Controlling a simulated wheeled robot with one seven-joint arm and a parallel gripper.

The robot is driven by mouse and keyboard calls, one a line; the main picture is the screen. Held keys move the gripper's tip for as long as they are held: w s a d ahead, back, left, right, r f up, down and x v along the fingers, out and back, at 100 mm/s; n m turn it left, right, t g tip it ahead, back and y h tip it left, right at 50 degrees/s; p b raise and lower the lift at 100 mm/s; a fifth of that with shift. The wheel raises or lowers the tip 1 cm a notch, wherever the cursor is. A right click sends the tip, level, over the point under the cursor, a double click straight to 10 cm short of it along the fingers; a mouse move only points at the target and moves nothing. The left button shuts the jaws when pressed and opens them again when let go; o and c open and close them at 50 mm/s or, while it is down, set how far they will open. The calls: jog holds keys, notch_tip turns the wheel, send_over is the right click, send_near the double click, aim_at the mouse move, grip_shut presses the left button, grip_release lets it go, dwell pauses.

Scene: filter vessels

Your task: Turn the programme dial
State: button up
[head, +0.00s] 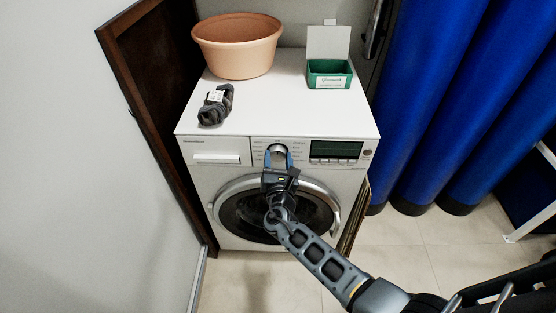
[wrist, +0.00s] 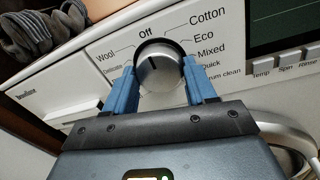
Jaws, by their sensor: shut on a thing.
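The programme dial (head: 278,150) is a round silver knob on the front panel of the white washing machine (head: 330,103). In the wrist view the dial (wrist: 158,66) sits among printed labels such as Wool, Off, Cotton, Eco and Mixed. A short dark mark on its face points up, roughly towards Off. My gripper (head: 278,161) reaches the panel from the front. In the wrist view my gripper (wrist: 162,82) has one blue finger on each side of the dial and is shut on it. The dial's lower edge is partly hidden.
A display (head: 337,148) is right of the dial, a drawer (head: 216,158) left. The round door (head: 335,195) is below.

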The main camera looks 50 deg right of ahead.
jog(key=shift+f, duration=0.1)
jog(key=m+b, duration=0.2)
jog(key=b, duration=0.2)
jog(key=shift+f, duration=0.2)
jog(key=m+b, duration=0.3)
jog(key=shift+r+m+b, duration=0.15)
jog(key=shift+m+b, duration=0.15)
jog(key=shift+b, duration=0.05)
jog(key=shift+r, duration=0.1)
jog(key=o, duration=1)
jog(key=shift+o, duration=0.2)
jog(key=shift+a, duration=0.1)
jog(key=v, duration=0.7)
jog(key=shift+s+a+b, duration=0.25)
jog(key=shift+b, duration=0.15)
jog(key=shift+f, duration=0.2)
